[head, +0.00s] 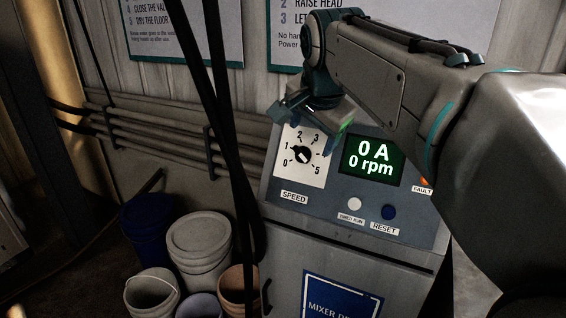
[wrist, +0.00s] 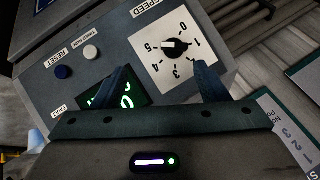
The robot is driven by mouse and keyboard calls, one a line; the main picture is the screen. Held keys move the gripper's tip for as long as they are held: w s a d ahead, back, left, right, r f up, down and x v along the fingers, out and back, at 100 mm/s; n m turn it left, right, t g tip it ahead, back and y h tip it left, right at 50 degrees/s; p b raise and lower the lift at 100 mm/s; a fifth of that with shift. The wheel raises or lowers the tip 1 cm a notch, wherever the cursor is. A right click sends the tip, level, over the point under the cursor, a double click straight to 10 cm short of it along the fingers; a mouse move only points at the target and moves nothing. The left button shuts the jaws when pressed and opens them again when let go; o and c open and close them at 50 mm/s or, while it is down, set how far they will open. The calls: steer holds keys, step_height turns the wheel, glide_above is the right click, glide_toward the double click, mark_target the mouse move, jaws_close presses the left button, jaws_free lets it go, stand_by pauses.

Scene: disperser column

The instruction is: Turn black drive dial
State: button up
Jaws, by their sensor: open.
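The black drive dial (head: 303,156) sits on a white scale plate marked 0 to 5 above the SPEED label. The dial also shows in the wrist view (wrist: 174,48), turned nearly upside down. My gripper (head: 318,112) is above the dial in the head view, apart from it. In the wrist view its two fingers (wrist: 163,84) are spread and empty, with the dial beyond them. The upper edge of the panel is partly hidden by the gripper.
A green display (head: 371,161) reads 0 A and 0 rpm right of the dial. A white button (head: 354,204) and a blue RESET button (head: 389,212) sit below. Dark hanging cables (head: 222,110) pass left of the panel. Several buckets (head: 199,245) stand on the floor at left.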

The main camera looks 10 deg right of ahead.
mark_target(301, 152)
steer(key=shift+m+t, duration=0.3)
steer(key=shift+m, duration=0.5)
steer(key=x, duration=0.4)
steer(key=w+r+b+x, duration=0.1)
steer(key=x, duration=0.4)
steer(key=b+x, duration=0.1)
steer(key=x, duration=0.3)
steer(key=shift+w, duration=0.55)
steer(key=c, duration=1)
